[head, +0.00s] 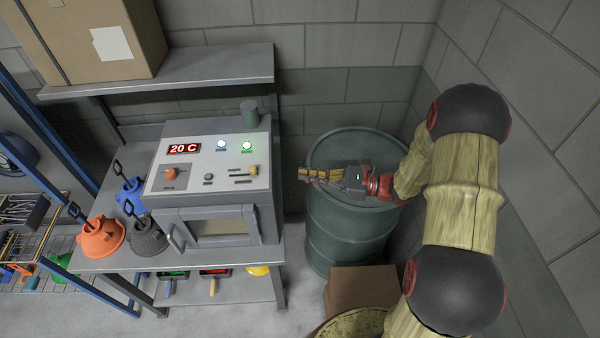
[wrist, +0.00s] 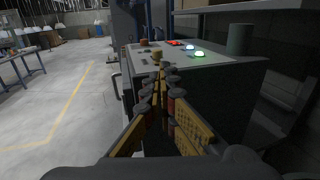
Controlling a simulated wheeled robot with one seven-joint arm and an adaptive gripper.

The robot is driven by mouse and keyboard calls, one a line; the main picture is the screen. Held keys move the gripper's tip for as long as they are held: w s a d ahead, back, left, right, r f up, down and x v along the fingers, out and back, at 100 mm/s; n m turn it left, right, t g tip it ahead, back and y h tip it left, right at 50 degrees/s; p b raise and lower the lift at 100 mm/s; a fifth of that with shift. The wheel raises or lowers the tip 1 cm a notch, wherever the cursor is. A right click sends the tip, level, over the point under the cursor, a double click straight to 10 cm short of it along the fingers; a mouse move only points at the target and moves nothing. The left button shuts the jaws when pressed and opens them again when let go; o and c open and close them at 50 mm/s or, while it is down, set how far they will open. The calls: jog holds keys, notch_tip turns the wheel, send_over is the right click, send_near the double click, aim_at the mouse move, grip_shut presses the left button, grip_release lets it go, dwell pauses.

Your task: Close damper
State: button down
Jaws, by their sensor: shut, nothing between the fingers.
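The grey oven (head: 215,185) stands on the bench, with a white control panel (head: 205,150) on top. I cannot read which control is the damper. My gripper (head: 304,174) is shut and empty, to the right of the oven and apart from it, pointing left. In the wrist view the gripper's closed fingertips (wrist: 160,70) point at the panel's near edge, and a yellow-orange knob (wrist: 157,56) shows just beyond them.
A grey-green drum (head: 345,230) stands under my gripper, beside the walls. A short grey pipe (head: 249,113) rises behind the panel. A shelf (head: 190,70) with a cardboard box (head: 90,40) overhangs the back. Orange, blue and black funnel-like hoods (head: 101,238) stand left of the oven.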

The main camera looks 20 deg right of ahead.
aim_at(254, 172)
jog(key=p+x, duration=0.1)
jog(key=x, duration=1)
jog(key=shift+w+a+p, duration=0.2)
jog(key=shift+a+p, duration=0.15)
jog(key=shift+a, duration=0.1)
jog(key=a, duration=0.3)
jog(key=w+a+b, duration=0.1)
jog(key=a, duration=0.2)
jog(key=shift+w+a, duration=0.1)
jog(key=shift+a, duration=0.05)
jog(key=shift+d, duration=0.5)
jog(key=b+v, duration=0.1)
jog(key=v, duration=1.2)
jog(key=shift+s, duration=0.25)
